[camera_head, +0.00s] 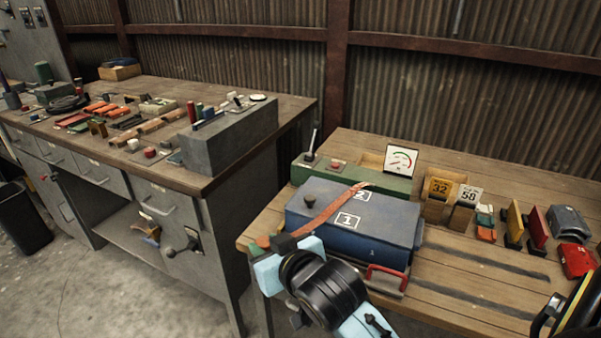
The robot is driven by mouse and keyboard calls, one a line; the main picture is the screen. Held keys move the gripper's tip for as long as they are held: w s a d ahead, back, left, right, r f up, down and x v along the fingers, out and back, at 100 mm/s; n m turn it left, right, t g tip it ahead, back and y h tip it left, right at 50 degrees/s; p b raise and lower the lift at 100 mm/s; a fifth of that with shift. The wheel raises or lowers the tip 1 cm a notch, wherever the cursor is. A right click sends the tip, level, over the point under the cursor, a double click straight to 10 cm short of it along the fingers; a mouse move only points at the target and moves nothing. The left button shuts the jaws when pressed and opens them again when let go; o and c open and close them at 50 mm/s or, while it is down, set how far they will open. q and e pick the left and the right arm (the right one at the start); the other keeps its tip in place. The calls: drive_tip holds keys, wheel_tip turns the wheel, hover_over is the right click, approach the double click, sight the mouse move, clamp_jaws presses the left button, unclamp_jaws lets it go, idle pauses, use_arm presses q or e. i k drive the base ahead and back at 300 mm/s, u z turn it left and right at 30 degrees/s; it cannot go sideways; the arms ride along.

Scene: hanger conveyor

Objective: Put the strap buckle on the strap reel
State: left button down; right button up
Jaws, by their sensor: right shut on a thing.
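A flat orange-red strap (330,210) runs diagonally over the lid of a blue box marked 1 and 2 (300,195) on the right bench. Its lower end meets the dark tips of my right gripper (283,243) at the box's front left corner. My right gripper is shut there on what looks like the strap's end; the buckle itself is hidden or too small to make out. My black wrist and light blue arm cover the box's lower front. I cannot clearly identify the strap reel. My left gripper is not in view.
A green unit with a dial gauge (401,160) stands behind the box. The left bench (290,110) is crowded with small parts. A floor gap separates the benches.

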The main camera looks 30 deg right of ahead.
sight(366, 175)
drive_tip(key=u, duration=2)
drive_tip(key=k, duration=1.5)
drive_tip(key=z, duration=1.95)
drive_tip(key=i, duration=1)
drive_tip(key=z, duration=0.05)
